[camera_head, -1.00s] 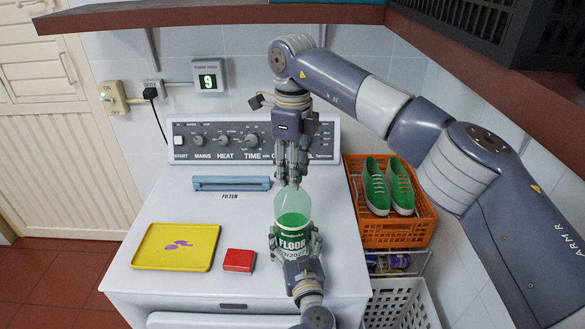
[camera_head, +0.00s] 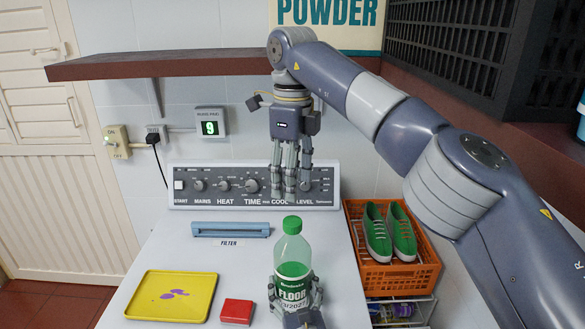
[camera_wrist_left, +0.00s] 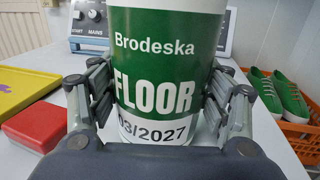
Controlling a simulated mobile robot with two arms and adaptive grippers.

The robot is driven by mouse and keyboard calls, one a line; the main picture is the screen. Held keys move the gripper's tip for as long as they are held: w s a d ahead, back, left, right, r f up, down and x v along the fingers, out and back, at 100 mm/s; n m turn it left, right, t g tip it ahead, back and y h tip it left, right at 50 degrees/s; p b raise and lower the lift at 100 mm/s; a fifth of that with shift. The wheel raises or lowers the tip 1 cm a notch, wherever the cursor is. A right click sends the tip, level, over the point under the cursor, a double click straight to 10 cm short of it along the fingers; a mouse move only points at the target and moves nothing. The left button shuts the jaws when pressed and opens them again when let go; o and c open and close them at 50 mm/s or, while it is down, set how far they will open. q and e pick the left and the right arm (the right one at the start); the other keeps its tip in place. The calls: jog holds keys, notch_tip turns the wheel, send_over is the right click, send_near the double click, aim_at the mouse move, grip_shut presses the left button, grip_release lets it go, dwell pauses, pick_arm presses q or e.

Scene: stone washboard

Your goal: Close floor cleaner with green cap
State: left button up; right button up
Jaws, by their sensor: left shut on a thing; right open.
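The floor cleaner bottle (camera_head: 293,254) stands upright on the white machine top, clear above with green liquid and a green and white FLOOR label. The green cap (camera_head: 292,225) sits on its mouth; how tight it is cannot be told. My left gripper (camera_head: 295,293) is shut around the bottle's lower body; the left wrist view shows its fingers on both sides of the label (camera_wrist_left: 168,75). My right gripper (camera_head: 291,190) is open and empty, pointing down above and apart from the cap.
A yellow tray (camera_head: 148,305) and a red box (camera_head: 236,311) lie to the left of the bottle. A blue filter handle (camera_head: 231,230) and control panel (camera_head: 200,199) are behind. An orange crate (camera_head: 415,270) with green shoes stands right. A brown shelf (camera_head: 165,67) hangs above.

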jog(key=shift+r, duration=1.15)
pick_arm(q)
jog(key=o, duration=2.2)
jog(key=shift+c, duration=0.2)
jog(key=s+d, duration=0.2)
jog(key=s, duration=0.9)
jog(key=shift+s+d, duration=0.15)
jog(key=shift+s, duration=0.2)
pick_arm(e)
jog(key=shift+f, duration=0.1)
